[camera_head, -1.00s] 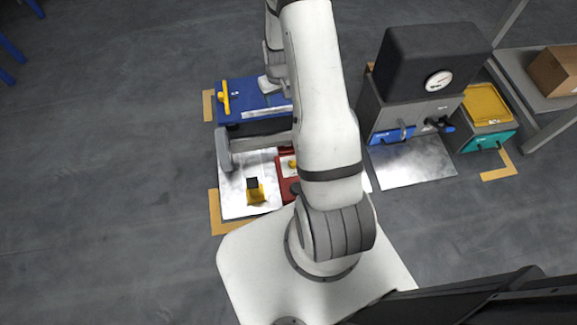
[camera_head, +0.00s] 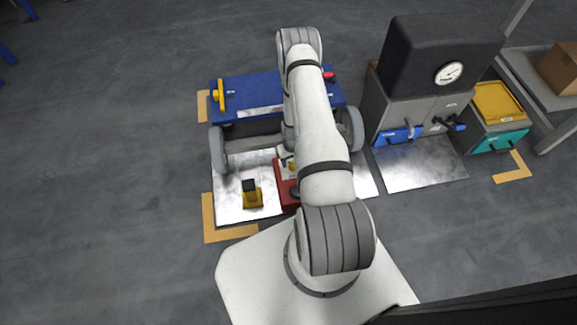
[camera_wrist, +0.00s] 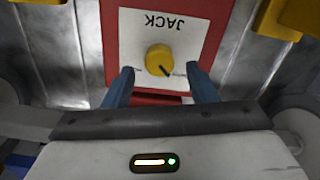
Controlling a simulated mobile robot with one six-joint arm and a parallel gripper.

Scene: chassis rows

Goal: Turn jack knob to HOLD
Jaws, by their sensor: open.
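The jack is a red box (camera_head: 285,188) on the metal plate in the head view, partly hidden by my arm. In the wrist view its red body (camera_wrist: 112,38) carries a white panel (camera_wrist: 135,25) marked JACK, seen upside down. A round yellow knob (camera_wrist: 158,57) sits on that panel, its dark pointer line aimed to the lower right. Small labels flank the knob, too small to read. My gripper (camera_wrist: 160,71) is open, its two blue fingers on either side of the knob's lower edge, apart from it. The knob (camera_head: 292,165) shows only partly in the head view.
A blue chassis (camera_head: 250,92) with grey wheels stands behind the jack. A yellow block with a black top (camera_head: 251,194) is left of it. A grey cabinet with a gauge (camera_head: 449,73) stands right. Open floor lies left.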

